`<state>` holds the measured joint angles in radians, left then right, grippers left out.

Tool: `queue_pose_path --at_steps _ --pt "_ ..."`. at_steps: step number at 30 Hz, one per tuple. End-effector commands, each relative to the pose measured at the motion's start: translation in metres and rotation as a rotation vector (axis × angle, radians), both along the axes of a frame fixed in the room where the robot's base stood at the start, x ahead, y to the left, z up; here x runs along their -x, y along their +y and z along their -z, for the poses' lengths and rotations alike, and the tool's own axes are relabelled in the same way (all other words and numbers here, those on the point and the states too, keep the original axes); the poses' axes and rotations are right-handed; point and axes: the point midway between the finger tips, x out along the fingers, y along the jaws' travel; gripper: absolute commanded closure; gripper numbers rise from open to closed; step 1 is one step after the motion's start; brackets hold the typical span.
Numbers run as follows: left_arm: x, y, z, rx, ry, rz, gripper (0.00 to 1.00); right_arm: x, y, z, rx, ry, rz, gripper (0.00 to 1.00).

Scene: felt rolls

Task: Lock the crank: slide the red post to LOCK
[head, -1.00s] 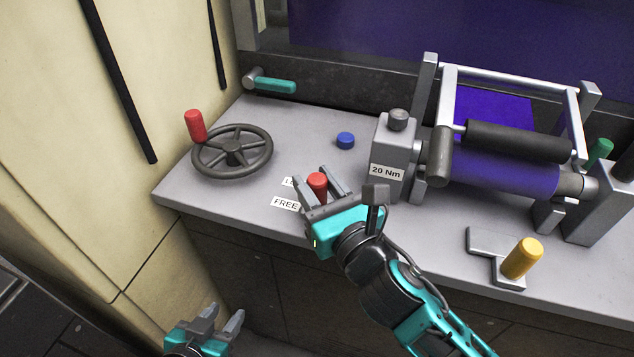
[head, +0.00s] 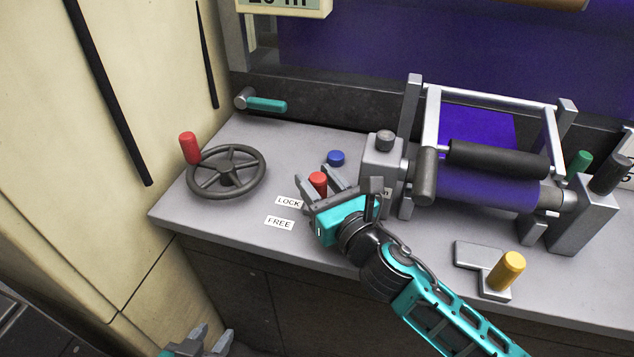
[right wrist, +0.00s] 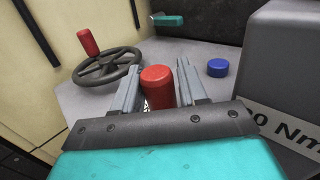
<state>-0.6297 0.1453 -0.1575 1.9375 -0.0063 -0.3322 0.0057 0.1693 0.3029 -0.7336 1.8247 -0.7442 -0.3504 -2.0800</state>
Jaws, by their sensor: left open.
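The red post (head: 318,183) stands upright on the grey bench, beside the LOCK label (head: 289,202) and farther back than the FREE label (head: 279,223). My right gripper (head: 322,179) reaches in from the front, with one finger on each side of the post. In the right wrist view the red post (right wrist: 158,88) stands between the spread fingers, close to the palm, with narrow gaps beside it. The post's foot and slot are hidden by the gripper. My left gripper (head: 210,340) is open and empty at the bottom edge, below the bench front.
A handwheel (head: 226,172) with a red knob (head: 189,148) stands to the left. A blue button (head: 336,158) is behind the post. A grey block (head: 382,158) and the felt roller stand close on the right. A yellow handle (head: 508,270) is at the front right.

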Motion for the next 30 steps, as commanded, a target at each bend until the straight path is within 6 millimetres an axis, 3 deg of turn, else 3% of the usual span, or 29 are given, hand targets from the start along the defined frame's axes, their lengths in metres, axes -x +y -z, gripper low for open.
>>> queue_pose_path --at_steps 5,16,30 --pt "0.001 -0.002 0.0 0.002 0.004 0.002 0.57 -0.001 -0.001 -0.001 0.001 -0.002 0.004 0.43" --pt "0.0 -0.004 -0.002 0.007 0.0 0.004 0.57 0.008 -0.005 0.0 0.002 -0.001 0.001 0.43" --pt "-0.005 -0.004 0.001 0.007 -0.009 0.004 0.57 0.091 -0.046 0.001 0.002 0.001 0.001 0.43"
